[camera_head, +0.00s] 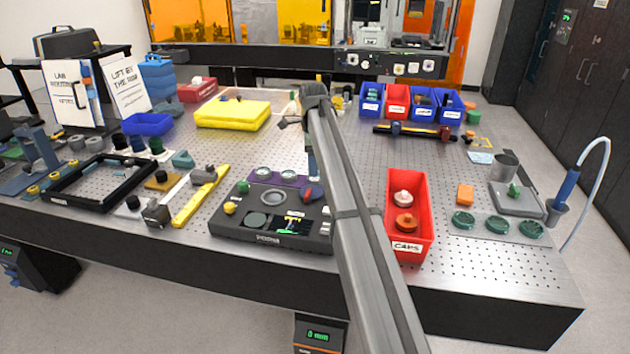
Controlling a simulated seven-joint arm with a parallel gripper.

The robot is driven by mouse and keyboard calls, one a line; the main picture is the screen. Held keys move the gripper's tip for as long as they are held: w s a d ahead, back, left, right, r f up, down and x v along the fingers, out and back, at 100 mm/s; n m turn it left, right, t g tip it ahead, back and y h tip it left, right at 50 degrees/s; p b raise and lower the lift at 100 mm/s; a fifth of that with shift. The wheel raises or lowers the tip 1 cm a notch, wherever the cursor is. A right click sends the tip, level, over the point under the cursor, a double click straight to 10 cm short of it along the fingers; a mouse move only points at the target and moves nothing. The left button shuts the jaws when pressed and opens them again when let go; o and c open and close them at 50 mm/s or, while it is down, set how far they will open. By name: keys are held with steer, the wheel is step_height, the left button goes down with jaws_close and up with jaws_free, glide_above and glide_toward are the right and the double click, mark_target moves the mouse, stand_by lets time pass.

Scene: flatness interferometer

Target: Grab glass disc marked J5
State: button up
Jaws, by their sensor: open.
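Two small round discs, a left one (263,171) and a right one (289,175), lie in a purple holder (275,182) behind the dark instrument (270,238). They look like glass, but no J5 mark is legible on either. My gripper (312,172) points down just right of the purple holder, partly hidden by my own arm. It is open and seems empty. I cannot tell how high it is above the table.
A red bin (394,236) with caps stands right of my arm. Several green round pieces (497,223) lie at the right. A yellow bar (200,196) and black frame (103,181) lie left. Blue and red bins (397,102) and a yellow case (232,115) stand farther back.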

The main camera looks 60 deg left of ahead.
mark_target(315, 180)
step_height(315, 180, down, 4)
steer(key=shift+w+f, duration=0.1)
steer(key=shift+f, duration=0.15)
steer(key=c, duration=0.8)
steer(key=shift+c, duration=0.2)
steer(key=shift+a+r, duration=0.1)
